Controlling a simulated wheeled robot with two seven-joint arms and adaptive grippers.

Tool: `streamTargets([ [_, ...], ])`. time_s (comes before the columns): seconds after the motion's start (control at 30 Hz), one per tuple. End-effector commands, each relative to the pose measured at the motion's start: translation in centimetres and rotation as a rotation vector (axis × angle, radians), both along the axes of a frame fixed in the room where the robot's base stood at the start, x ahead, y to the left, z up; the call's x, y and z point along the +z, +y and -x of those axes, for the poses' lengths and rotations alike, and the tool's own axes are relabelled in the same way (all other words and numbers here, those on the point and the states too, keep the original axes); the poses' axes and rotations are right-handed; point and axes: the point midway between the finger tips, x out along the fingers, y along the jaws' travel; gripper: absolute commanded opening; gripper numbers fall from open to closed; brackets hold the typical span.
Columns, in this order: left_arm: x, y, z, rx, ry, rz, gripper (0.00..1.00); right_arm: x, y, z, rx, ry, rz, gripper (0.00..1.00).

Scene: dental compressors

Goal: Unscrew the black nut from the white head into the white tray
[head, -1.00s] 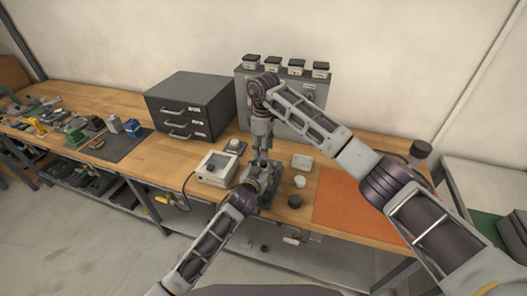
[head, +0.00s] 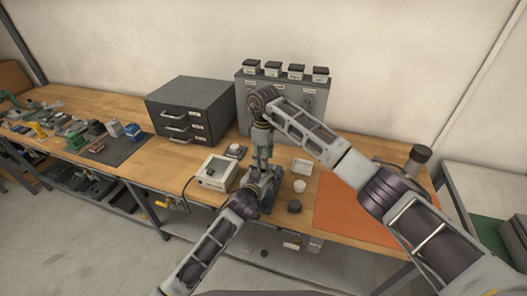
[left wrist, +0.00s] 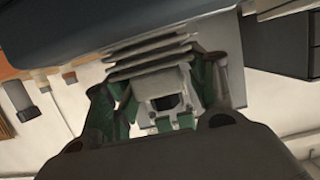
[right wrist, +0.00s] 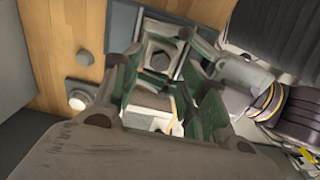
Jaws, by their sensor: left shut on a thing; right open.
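The white head (right wrist: 152,47) is a pale squarish block with a dark hexagonal black nut (right wrist: 160,62) on its face, in the right wrist view. My right gripper (right wrist: 165,70) is open with its green fingers on either side of the nut; contact cannot be told. In the head view my right gripper (head: 263,162) points down from above. My left gripper (head: 257,186) comes in low from the front. It is shut on a pale grey finned body (left wrist: 155,60), seen in the left wrist view. The white tray (head: 302,166) lies just right of the grippers.
A white control box (head: 215,173) stands left of the grippers. A white round piece (head: 299,186) and a black round piece (head: 294,206) stand to the right. An orange mat (head: 345,212) lies further right. A grey panel (head: 312,98) and drawer cabinet (head: 188,108) stand behind.

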Motion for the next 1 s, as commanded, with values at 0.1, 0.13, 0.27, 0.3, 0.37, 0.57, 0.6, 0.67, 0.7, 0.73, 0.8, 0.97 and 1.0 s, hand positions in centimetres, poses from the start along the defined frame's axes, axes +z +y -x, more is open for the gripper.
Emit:
streamTargets([
  [0.1, -0.1, 0.0, 0.0, 0.000, 0.002, -0.001, 0.00, -1.5, 0.0, 0.1, 0.000, 0.001, 0.001, 0.43],
  [0.13, -0.1, 0.0, 0.0, 0.000, 0.001, 0.000, 0.00, -1.8, 0.0, 0.0, 0.001, 0.001, 0.001, 0.43],
  [0.27, -0.1, 0.0, 0.0, 0.000, 0.001, 0.000, 0.00, -3.1, 0.0, 0.1, 0.001, 0.002, 0.000, 0.43],
  [0.3, -0.1, 0.0, 0.0, 0.000, 0.001, 0.000, 0.00, -3.4, 0.0, 0.0, 0.001, 0.001, 0.000, 0.43],
  [0.37, -0.1, 0.0, 0.0, 0.000, 0.001, 0.000, 0.00, -3.7, 0.0, 0.0, 0.001, 0.000, -0.001, 0.43],
  [0.57, -0.1, 0.0, 0.0, 0.000, 0.002, -0.001, 0.00, -4.3, 0.0, 0.0, 0.000, 0.000, 0.000, 0.43],
  [0.6, -0.1, 0.0, 0.0, 0.000, 0.002, -0.001, 0.00, -4.3, 0.0, 0.0, 0.000, 0.000, 0.000, 0.43],
  [0.67, -0.1, 0.0, 0.0, 0.000, 0.002, -0.001, 0.00, -4.3, 0.0, 0.0, 0.000, 0.000, 0.000, 0.43],
  [0.7, -0.1, 0.0, 0.0, 0.000, 0.002, -0.001, 0.00, -4.3, 0.0, 0.0, 0.000, 0.000, 0.000, 0.43],
  [0.73, -0.1, 0.0, 0.0, 0.000, 0.002, -0.001, 0.00, -4.3, 0.0, 0.0, 0.000, 0.000, 0.000, 0.43],
  [0.8, -0.1, 0.0, 0.0, 0.000, 0.002, -0.001, 0.00, -4.3, 0.0, 0.0, 0.000, 0.000, 0.000, 0.43],
  [0.97, -0.1, 0.0, 0.0, 0.000, 0.002, -0.001, 0.00, -4.3, 0.0, 0.0, 0.001, 0.000, 0.000, 0.22],
  [1.0, -0.1, 0.0, 0.0, 0.000, 0.002, -0.001, 0.00, -4.3, 0.0, 0.0, 0.001, 0.000, 0.000, 0.17],
])
